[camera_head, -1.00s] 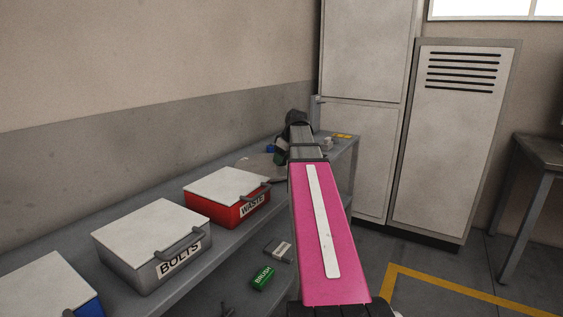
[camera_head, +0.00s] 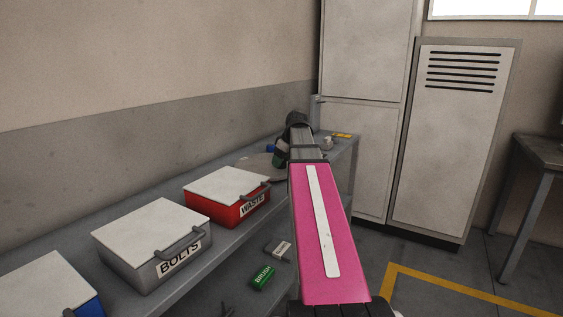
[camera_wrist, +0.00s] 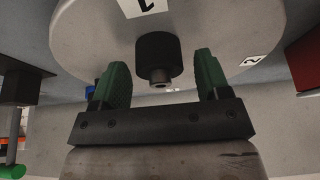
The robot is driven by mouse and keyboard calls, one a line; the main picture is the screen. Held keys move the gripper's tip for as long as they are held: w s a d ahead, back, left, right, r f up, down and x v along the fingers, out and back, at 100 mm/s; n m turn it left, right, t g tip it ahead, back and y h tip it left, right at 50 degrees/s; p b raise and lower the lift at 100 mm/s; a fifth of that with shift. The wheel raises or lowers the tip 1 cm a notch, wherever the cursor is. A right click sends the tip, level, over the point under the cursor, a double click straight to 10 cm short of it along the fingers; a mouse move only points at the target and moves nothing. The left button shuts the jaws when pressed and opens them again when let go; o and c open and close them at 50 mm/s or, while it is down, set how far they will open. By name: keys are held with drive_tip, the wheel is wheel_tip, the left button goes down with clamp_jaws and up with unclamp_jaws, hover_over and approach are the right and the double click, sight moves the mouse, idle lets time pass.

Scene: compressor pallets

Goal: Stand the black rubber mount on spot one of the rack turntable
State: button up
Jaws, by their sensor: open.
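The rack turntable is a pale grey disc (camera_wrist: 90,30) across the top of the wrist view, with label 1 (camera_wrist: 143,6) and label 2 (camera_wrist: 252,61) on it. It shows partly behind my arm in the head view (camera_head: 256,166). The black rubber mount (camera_wrist: 157,50), a short cylinder with a metal stud toward the camera, appears to stand on the disc beside label 1. My gripper (camera_wrist: 160,74) is open, with its green fingers on either side of the mount and visible gaps to both. In the head view my arm hides the mount.
On the bench stand a red WASTE box (camera_head: 228,197), a grey BOLTS box (camera_head: 152,243) and a blue box (camera_head: 52,287). A small blue item (camera_head: 270,149) is behind the turntable. A small pale object (camera_head: 327,143) is right of my wrist. A green BRUSH block (camera_head: 262,277) lies lower down.

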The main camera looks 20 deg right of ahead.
drive_tip(key=v, duration=1.1)
drive_tip(key=shift+s+r, duration=0.15)
drive_tip(key=shift+r, duration=0.1)
